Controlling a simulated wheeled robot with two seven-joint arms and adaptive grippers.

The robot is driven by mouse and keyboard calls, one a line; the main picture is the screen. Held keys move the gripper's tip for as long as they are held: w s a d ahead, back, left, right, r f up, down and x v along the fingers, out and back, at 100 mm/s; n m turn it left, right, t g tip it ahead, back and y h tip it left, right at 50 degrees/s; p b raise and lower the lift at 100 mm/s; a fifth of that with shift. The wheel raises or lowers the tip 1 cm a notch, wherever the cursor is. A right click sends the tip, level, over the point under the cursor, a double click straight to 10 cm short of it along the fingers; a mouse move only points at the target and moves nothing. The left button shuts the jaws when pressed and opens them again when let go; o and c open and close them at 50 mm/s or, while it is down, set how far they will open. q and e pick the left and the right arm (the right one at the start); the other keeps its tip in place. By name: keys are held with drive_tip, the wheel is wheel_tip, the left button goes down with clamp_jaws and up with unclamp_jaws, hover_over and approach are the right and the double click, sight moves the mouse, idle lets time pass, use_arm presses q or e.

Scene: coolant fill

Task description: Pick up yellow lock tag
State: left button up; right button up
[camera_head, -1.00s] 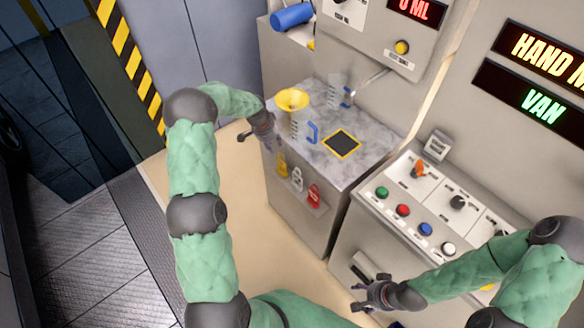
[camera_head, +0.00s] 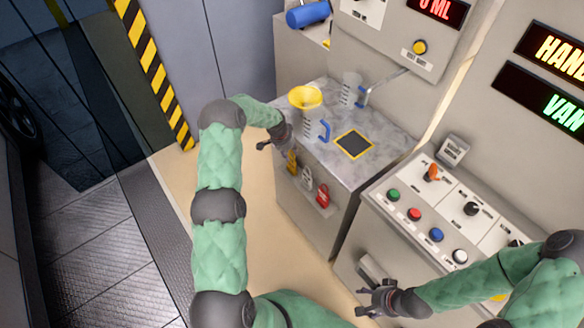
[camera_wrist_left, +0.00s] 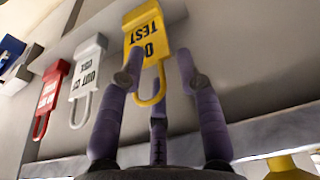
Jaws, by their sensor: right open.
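The yellow lock tag (camera_head: 292,163) hangs at the left of a row of tags on the counter's front face. In the left wrist view the yellow tag (camera_wrist_left: 148,38) shows upside-down lettering and a loop shackle. My left gripper (camera_head: 270,146) is beside it. In the wrist view its fingers (camera_wrist_left: 157,72) are spread, one on each side of the tag's shackle, and a third finger is below. The left finger overlaps the tag's edge; I cannot tell whether it touches. My right gripper (camera_head: 366,300) is open and empty in front of the control panel.
A white tag (camera_head: 307,177) and a red tag (camera_head: 322,196) hang close beside the yellow one. On the counter (camera_head: 375,165) above stand a jug with a yellow funnel (camera_head: 305,97) and a clear jug (camera_head: 352,88). A button panel (camera_head: 425,215) is to the right.

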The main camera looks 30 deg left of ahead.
use_arm(q)
clamp_jaws()
idle(0.3)
